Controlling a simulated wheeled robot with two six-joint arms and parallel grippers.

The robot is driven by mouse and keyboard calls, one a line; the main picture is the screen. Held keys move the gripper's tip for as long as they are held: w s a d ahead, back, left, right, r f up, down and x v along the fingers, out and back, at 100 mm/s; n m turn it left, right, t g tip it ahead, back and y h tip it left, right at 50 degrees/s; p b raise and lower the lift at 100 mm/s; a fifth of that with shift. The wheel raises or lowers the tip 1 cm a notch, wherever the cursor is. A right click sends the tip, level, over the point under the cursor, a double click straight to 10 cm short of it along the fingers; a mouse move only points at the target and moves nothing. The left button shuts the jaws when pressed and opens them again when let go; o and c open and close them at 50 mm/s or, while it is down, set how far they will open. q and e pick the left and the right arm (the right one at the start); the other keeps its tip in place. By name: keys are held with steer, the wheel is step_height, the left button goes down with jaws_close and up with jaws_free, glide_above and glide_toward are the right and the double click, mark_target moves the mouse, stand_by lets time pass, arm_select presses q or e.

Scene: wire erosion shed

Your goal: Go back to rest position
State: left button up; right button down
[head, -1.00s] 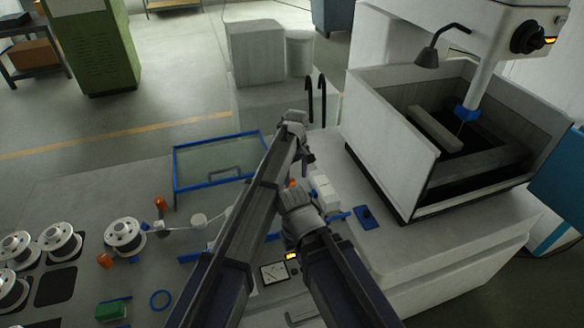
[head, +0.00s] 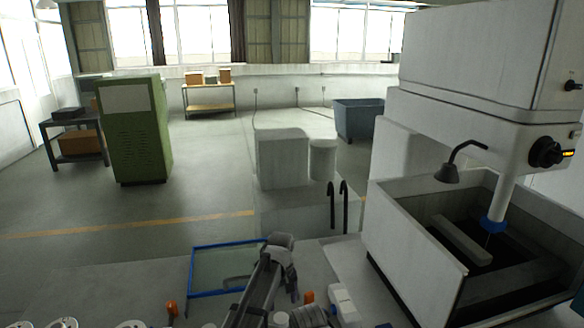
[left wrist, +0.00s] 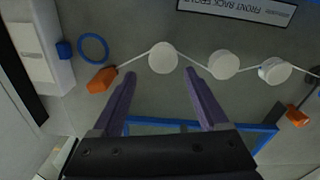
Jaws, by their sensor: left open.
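My left gripper (left wrist: 160,76) is open in the left wrist view, with two purple fingers apart and nothing between them. It hangs over a grey work surface with white rollers (left wrist: 224,65) and a thin strand running between them. An orange piece (left wrist: 102,80) is at the left end of the strand and another orange piece (left wrist: 297,116) is at the right. My right gripper cannot be seen.
A blue-framed panel (head: 190,272) lies beside my arm. The white machine's open tank (head: 412,238) stands at the right, with two black hooks (head: 338,207) left of it. A blue ring (left wrist: 106,48) lies on the surface. A green cabinet (head: 134,135) stands beyond on open floor.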

arm_select(q)
steer(key=s+a+m, duration=0.2)
steer(key=s+a, duration=0.5)
steer(key=s, duration=0.3)
steer(key=s+a+m, duration=0.2)
steer(key=s+a, duration=0.6)
steer(key=s, duration=0.2)
steer(key=s+d+f+m+b, duration=0.1)
steer(key=d, duration=0.2)
steer(key=s+d+f+m+b, duration=0.1)
steer(key=s+d, duration=0.1)
steer(key=d, duration=0.2)
steer(key=s+d+f+m+y+b, duration=0.1)
steer(key=s+d+m+b, duration=0.1)
steer(key=d, duration=0.1)
steer(key=shift+d+f, duration=0.25)
steer(key=shift+f, duration=0.15)
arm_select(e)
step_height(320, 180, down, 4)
arm_select(q)
steer(key=shift+s+d, duration=0.35)
steer(key=shift+d, duration=0.05)
